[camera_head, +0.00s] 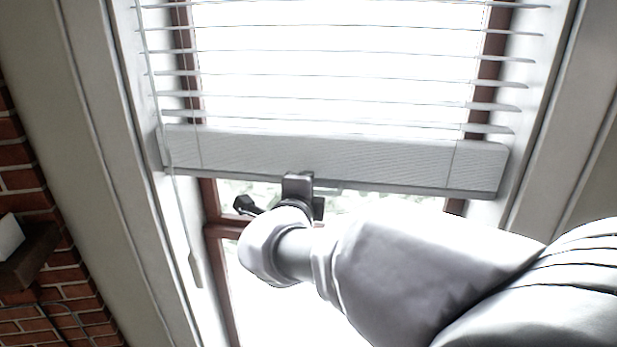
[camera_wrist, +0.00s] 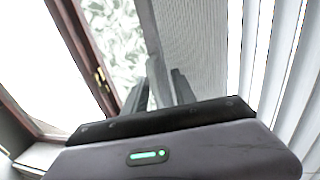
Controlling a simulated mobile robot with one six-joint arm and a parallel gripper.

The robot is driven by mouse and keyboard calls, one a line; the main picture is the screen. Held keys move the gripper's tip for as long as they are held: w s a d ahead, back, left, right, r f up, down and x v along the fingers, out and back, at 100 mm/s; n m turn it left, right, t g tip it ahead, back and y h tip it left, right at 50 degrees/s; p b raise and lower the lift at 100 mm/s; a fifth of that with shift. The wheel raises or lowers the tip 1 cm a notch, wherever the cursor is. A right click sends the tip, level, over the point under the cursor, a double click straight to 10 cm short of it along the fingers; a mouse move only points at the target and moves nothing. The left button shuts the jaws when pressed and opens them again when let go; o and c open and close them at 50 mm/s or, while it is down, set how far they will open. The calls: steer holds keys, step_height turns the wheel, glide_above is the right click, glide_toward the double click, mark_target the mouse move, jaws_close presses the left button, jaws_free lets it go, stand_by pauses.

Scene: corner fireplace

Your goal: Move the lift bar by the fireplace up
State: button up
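The lift bar (camera_head: 400,164) is the wide pale bottom rail of the blind and runs nearly level across the window in the head view, tilting slightly down to the right. In the wrist view its ribbed face (camera_wrist: 192,42) rises beyond my fingers. My gripper (camera_head: 300,186) is at the bar's lower edge, left of its middle, and overlaps that edge in the head view. In the wrist view my gripper's dark fingers (camera_wrist: 158,88) stand close together against the bar's lower end. Whether they grip the edge is hidden.
White slats (camera_head: 340,80) hang above the bar. A cord with a pale tassel (camera_head: 195,270) hangs at the left. The brown window frame (camera_head: 222,231) lies behind. A brick wall (camera_head: 25,180) with a dark ledge (camera_head: 28,257) is at far left. The wrist view shows a brass window catch (camera_wrist: 101,78).

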steer(key=shift+f, duration=0.1)
steer(key=v, duration=1.7)
steer(key=shift+s, duration=0.25)
steer(key=shift+a+f, duration=0.1)
